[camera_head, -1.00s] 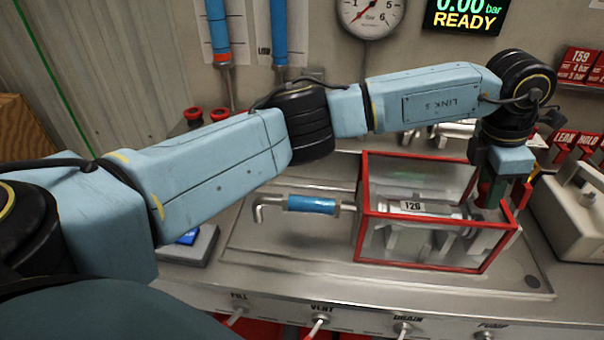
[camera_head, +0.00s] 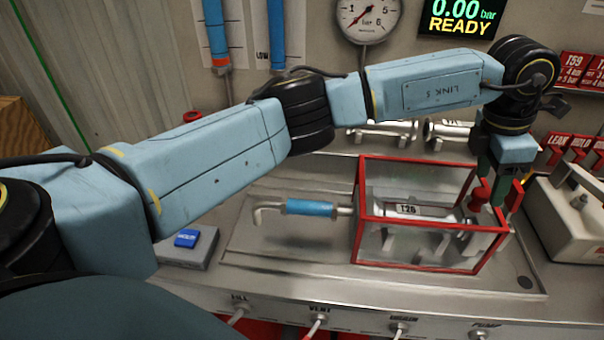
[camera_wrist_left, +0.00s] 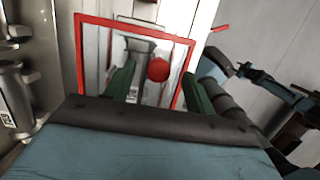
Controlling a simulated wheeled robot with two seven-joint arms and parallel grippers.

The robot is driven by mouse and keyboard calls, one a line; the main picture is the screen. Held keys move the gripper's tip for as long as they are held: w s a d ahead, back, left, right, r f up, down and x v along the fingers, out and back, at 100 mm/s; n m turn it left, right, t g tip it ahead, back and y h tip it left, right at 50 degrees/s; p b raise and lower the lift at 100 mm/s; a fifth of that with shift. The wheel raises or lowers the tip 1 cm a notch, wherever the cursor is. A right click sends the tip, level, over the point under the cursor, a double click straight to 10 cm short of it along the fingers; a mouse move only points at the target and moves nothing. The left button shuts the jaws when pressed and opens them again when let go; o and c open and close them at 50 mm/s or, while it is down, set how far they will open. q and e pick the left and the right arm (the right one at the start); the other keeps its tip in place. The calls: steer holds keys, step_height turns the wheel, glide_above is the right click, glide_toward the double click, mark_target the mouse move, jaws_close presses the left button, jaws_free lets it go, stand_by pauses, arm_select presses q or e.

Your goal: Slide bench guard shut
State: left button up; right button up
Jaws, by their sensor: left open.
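The bench guard (camera_head: 432,268) is a clear box with a red frame on the steel bench, around a metal cylinder with a T26 label (camera_head: 408,210). A round red knob (camera_head: 478,196) shows at the guard's right end. My left gripper (camera_head: 496,186) is open at that end, fingers pointing down. In the left wrist view, the red knob (camera_wrist_left: 158,69) appears between the two green fingers of my left gripper (camera_wrist_left: 160,84), with the guard's red frame (camera_wrist_left: 135,24) around this view of it. I cannot tell whether the fingers touch the knob. My right gripper is out of view.
A blue-sleeved pipe (camera_head: 311,207) enters the guard's left side. A grey case (camera_head: 582,200) stands close on the right. A small box with a blue pad (camera_head: 187,238) is at left. Metal cylinders (camera_head: 388,132) lie behind the guard. Valve levers line the bench front.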

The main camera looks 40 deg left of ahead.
arm_select(q)
steer(key=shift+r+p, duration=1.15)
steer(key=shift+r, duration=1)
